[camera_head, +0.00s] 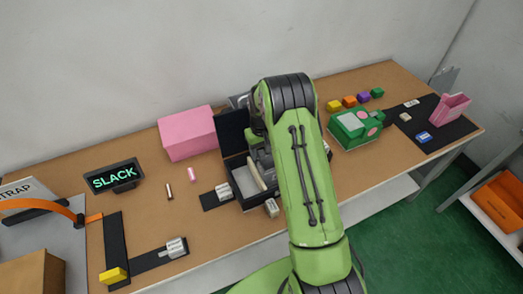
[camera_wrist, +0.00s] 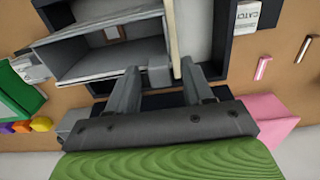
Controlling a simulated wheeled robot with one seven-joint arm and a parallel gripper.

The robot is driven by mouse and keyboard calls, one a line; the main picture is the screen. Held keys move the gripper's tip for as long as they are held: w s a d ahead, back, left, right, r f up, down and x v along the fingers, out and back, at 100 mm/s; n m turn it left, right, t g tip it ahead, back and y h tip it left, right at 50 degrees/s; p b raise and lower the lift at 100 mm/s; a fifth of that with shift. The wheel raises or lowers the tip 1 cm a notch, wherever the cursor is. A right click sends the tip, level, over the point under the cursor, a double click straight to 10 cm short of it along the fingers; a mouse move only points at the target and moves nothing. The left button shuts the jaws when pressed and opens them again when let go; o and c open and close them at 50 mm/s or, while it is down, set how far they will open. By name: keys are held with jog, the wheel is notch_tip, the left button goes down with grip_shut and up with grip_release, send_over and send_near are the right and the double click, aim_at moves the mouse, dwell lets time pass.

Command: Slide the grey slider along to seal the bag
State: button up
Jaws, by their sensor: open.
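My gripper (camera_wrist: 160,68) is open, with its two grey fingers apart over a dark, open case. A small grey block (camera_wrist: 159,77), which looks like the grey slider, shows between the fingertips in the wrist view; I cannot tell whether they touch it. It sits beside a cream upright strip (camera_wrist: 172,32). A grey open-fronted shape (camera_wrist: 85,62) lies left of it; I cannot tell whether this is the bag. In the head view the dark case (camera_head: 232,133) and cream strip (camera_head: 257,174) show left of my arm, which hides the slider and my fingertips.
A pink box (camera_head: 187,133) stands close left of the case; it shows at lower right in the wrist view (camera_wrist: 266,108). Left are a SLACK sign (camera_head: 115,177) and two small pegs. Right are a green device (camera_head: 355,125) and coloured blocks. The front-left table has black lever tracks.

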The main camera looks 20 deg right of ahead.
grip_shut()
jog(key=d+b, duration=0.1)
jog(key=d, duration=1.2)
jog(key=shift+d, duration=0.2)
grip_release()
jog(key=shift+d, duration=0.1)
jog(key=shift+r, duration=0.1)
notch_tip(320, 180, up, 16)
jog(key=shift+f+p, duration=0.2)
jog(key=shift+p, duration=0.1)
